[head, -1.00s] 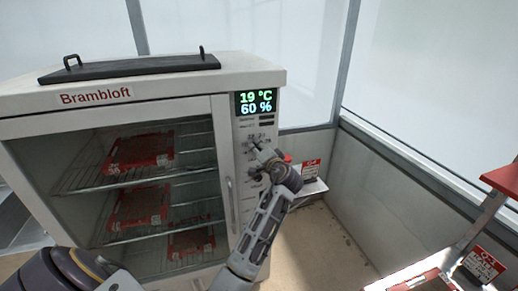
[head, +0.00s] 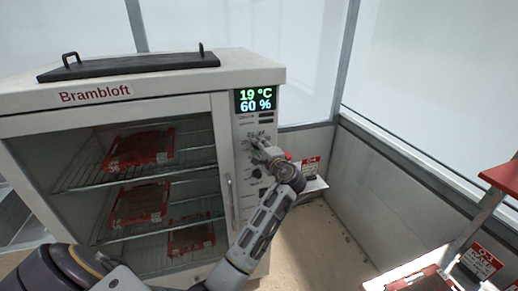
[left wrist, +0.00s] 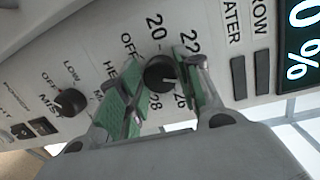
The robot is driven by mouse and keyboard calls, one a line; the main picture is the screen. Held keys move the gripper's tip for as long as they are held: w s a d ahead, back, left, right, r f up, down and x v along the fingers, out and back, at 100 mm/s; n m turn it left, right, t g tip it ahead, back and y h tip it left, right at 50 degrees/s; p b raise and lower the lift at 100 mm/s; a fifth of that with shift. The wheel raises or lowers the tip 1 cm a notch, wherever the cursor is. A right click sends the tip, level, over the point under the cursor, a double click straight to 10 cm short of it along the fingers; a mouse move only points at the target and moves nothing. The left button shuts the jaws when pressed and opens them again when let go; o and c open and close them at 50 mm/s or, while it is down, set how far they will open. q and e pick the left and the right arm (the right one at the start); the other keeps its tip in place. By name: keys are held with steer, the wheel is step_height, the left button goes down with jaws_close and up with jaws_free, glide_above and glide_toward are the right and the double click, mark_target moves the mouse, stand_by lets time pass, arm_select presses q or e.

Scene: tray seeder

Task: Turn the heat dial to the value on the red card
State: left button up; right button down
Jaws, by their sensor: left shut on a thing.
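The heat dial (left wrist: 160,75) is a round black knob on the cabinet's pale control panel, ringed by printed numbers including 20, 22, 26 and 28, and OFF. My left gripper (left wrist: 158,88) has its green-padded fingers on either side of this dial and is shut on it. A pale mark on the dial faces right, roughly toward 26. In the head view my left gripper (head: 258,143) is at the panel and hides the dial. A small red-and-white card (head: 311,166) stands right of the cabinet; its value is too small to read. My right gripper is out of view.
The Brambloft cabinet (head: 180,88) holds red trays behind glass. Its display (head: 256,99) reads 19 °C and 60 %. A second black dial (left wrist: 70,102), marked OFF and LOW, sits beside the heat dial. Another red-and-white card (head: 482,262) stands at lower right.

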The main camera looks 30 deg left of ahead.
arm_select(q)
steer(key=o, duration=0.9)
steer(key=shift+c, duration=0.2)
steer(key=shift+o, duration=0.8)
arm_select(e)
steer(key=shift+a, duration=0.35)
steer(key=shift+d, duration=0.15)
arm_select(q)
steer(key=shift+d, duration=0.15)
steer(key=v, duration=1.1)
steer(key=shift+s+d, duration=0.25)
steer(key=shift+d, duration=0.1)
